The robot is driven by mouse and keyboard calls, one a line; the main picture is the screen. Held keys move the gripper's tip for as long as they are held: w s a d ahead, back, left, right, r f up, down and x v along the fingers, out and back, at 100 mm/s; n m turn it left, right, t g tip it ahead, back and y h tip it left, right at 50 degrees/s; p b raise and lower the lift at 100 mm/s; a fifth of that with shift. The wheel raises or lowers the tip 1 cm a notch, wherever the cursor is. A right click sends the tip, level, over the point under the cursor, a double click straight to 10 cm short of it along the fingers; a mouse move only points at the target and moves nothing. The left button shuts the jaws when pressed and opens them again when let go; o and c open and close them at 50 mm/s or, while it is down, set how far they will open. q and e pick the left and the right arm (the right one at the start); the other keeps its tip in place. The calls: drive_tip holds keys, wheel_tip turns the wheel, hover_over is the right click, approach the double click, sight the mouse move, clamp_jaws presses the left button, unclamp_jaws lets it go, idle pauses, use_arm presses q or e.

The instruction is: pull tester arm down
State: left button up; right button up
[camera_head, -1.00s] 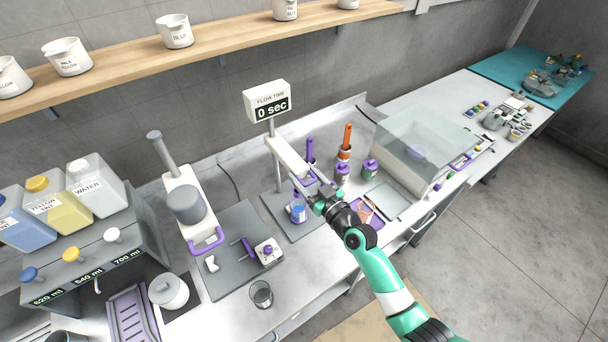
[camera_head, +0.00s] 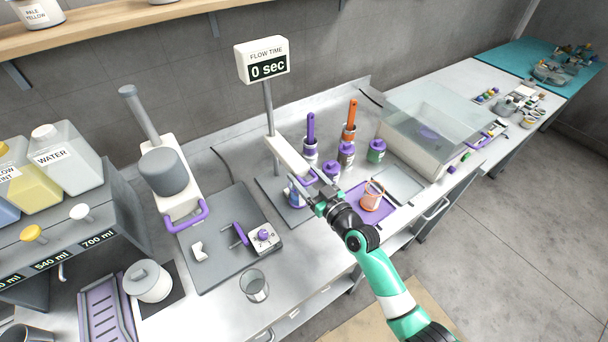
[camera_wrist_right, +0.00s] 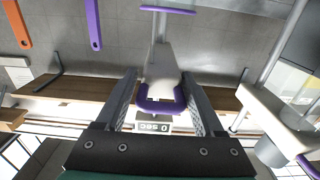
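The flow time tester has a white arm (camera_head: 288,156) on a grey post, with a purple handle at its front end. In the right wrist view, the purple handle (camera_wrist_right: 160,101) and white arm (camera_wrist_right: 161,68) lie between the two fingers. My right gripper (camera_head: 313,194) is at the handle, with its fingers apart on either side. The right wrist view shows a gap between fingers and handle, so it appears open. A cup with blue on it (camera_head: 296,196) stands below the arm, partly hidden. My left gripper is out of view.
The display (camera_head: 267,69) above the post reads 0 sec. Brush pots (camera_head: 347,152) stand right of the post, and a purple tray (camera_head: 376,212) holds an orange-rimmed cup (camera_head: 372,195). A clear glass (camera_head: 254,286) stands near the front edge. A grey press (camera_head: 165,170) stands left.

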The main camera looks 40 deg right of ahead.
drive_tip(key=shift+o, duration=0.5)
drive_tip(key=shift+d, duration=0.1)
drive_tip(key=shift+s+r, duration=0.1)
drive_tip(key=s+a, duration=0.2)
drive_tip(key=s, duration=0.9)
drive_tip(key=shift+s, duration=0.15)
